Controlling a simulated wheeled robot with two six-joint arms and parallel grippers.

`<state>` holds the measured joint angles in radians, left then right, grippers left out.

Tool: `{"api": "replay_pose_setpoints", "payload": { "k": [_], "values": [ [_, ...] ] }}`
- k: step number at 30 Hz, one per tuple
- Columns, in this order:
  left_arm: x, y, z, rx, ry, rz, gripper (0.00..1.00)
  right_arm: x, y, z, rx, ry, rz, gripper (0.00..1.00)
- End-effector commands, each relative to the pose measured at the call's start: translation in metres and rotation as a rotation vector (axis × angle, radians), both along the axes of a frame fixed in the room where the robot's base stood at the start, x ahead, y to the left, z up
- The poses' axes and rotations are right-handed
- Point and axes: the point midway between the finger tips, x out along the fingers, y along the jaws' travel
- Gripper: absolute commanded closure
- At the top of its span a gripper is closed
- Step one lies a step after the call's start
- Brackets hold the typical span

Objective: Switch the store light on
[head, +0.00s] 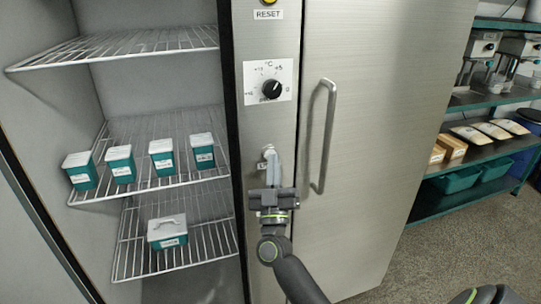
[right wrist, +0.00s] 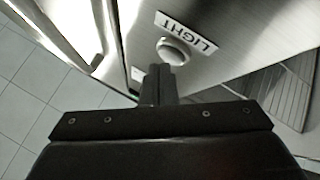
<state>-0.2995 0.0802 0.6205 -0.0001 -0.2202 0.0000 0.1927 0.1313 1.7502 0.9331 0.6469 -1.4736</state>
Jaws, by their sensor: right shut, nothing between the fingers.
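The light switch, a pale round knob or button (right wrist: 173,52), sits on the metal front beside a label reading LIGHT (right wrist: 187,32) in the right wrist view. In the head view the switch (head: 268,150) shows just above my right gripper (head: 272,168), which partly covers its label. My right gripper is shut and empty, its fingertips (right wrist: 157,70) close to the switch. I cannot tell whether they touch it. Whether the light is on cannot be told. My left gripper is not in view.
Above the switch are a black temperature dial (head: 272,89) and a RESET label (head: 268,14). A vertical door handle (head: 325,135) stands to the right. At left, wire shelves (head: 130,45) hold teal boxes (head: 121,164). A green rack (head: 470,165) stands at far right.

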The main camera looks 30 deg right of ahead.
Motion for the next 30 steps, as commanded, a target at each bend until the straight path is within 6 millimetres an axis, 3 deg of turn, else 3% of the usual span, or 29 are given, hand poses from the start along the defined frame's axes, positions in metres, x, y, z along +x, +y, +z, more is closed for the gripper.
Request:
{"api": "replay_pose_setpoints", "payload": {
  "k": [30],
  "values": [
    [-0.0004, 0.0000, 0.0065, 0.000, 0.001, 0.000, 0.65, 0.0087, -0.0021, 0.0007, -0.001, -0.001, 0.000, 1.00]
  ]
}}
